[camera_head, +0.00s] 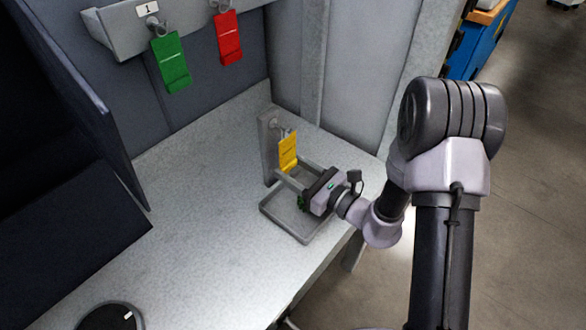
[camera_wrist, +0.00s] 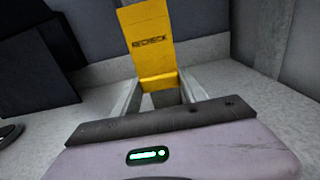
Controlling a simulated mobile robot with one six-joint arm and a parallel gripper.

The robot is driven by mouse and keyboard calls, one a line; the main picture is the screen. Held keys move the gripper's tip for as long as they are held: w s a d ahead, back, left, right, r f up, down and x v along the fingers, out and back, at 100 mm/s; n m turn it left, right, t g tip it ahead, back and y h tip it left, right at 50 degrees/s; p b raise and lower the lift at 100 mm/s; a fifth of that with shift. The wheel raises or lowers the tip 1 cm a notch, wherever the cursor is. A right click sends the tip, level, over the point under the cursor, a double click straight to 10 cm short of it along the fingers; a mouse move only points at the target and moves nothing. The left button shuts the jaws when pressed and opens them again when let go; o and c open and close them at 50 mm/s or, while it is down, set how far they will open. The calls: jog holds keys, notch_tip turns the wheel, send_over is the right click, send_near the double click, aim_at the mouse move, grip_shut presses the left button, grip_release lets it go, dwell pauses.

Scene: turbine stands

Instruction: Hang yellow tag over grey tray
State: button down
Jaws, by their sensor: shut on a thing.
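The yellow tag (camera_head: 287,152) stands upright in front of a small grey post with a peg (camera_head: 277,128) at the back of the grey tray (camera_head: 287,214). In the wrist view the yellow tag (camera_wrist: 147,42) shows dark lettering, and its lower lip lies between my fingertips. My gripper (camera_head: 291,170) reaches in from the right above the tray and is shut on the tag's lower end; it also shows in the wrist view (camera_wrist: 160,84). The tag's top is close to the peg. I cannot tell whether its hole is around the peg.
A green tag (camera_head: 171,62) and a red tag (camera_head: 228,38) hang from pegs on a grey rail (camera_head: 118,22) at the upper left. A dark round object (camera_head: 108,317) lies at the lower left. The tabletop (camera_head: 195,215) left of the tray is clear.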

jog(key=shift+c, duration=1.9)
grip_release()
jog(key=shift+b+v, duration=0.95)
jog(key=shift+v, duration=2.6)
